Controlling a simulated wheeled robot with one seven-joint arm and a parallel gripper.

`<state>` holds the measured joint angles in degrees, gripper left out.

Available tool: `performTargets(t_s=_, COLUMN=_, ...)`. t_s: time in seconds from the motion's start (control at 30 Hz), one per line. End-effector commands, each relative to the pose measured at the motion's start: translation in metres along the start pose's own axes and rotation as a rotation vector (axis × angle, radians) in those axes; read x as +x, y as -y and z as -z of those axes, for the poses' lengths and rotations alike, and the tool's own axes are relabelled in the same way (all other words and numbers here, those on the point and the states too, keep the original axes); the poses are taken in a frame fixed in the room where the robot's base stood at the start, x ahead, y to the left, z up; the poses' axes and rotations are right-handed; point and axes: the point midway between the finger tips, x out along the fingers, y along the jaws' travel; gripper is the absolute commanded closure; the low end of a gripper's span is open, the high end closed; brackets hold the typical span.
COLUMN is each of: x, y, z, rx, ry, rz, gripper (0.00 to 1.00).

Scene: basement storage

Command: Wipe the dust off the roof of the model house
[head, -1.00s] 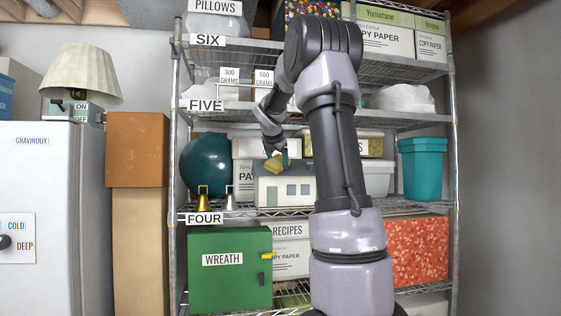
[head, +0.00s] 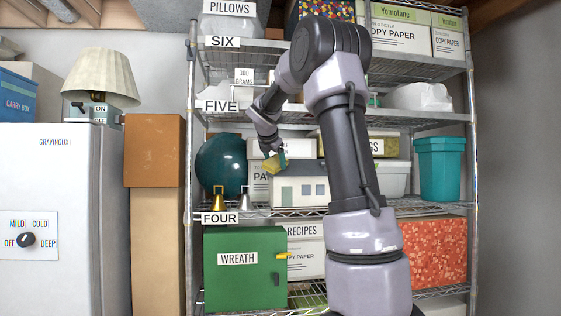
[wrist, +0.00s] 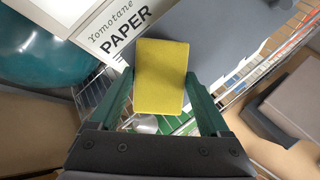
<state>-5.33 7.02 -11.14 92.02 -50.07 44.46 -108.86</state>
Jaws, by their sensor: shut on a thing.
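The model house (head: 308,190), with pale walls and small windows, stands on the shelf marked FOUR, partly behind my arm. Its grey roof (head: 308,167) shows as a thin strip. My gripper (head: 276,156) is shut on a yellow sponge (head: 272,167) near the left end of the roof. In the wrist view the sponge (wrist: 161,76) sits between my green fingers, next to a large grey surface (wrist: 215,35) that looks like the roof. I cannot tell whether the sponge touches it. No dust can be made out.
A teal ball (head: 221,166), a gold bell (head: 219,199) and a silver bell (head: 244,199) stand left of the house. A copy-paper box (head: 262,180) is behind. The shelf marked FIVE (head: 410,118) is overhead. A teal bin (head: 441,168) is at right.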

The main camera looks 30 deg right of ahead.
Motion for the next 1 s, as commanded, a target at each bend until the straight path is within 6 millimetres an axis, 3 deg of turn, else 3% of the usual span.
performTargets(t_s=0.33, x=-0.004, y=-0.001, z=-0.001, rx=0.001, ry=0.000, rz=0.000, gripper=0.64)
performTargets(t_s=0.8, x=-0.047, y=-0.001, z=-0.019, rx=0.002, ry=0.002, rz=-0.002, gripper=0.64)
performTargets(t_s=1.0, x=-0.056, y=-0.001, z=-0.023, rx=0.001, ry=0.001, rz=-0.001, gripper=0.64)
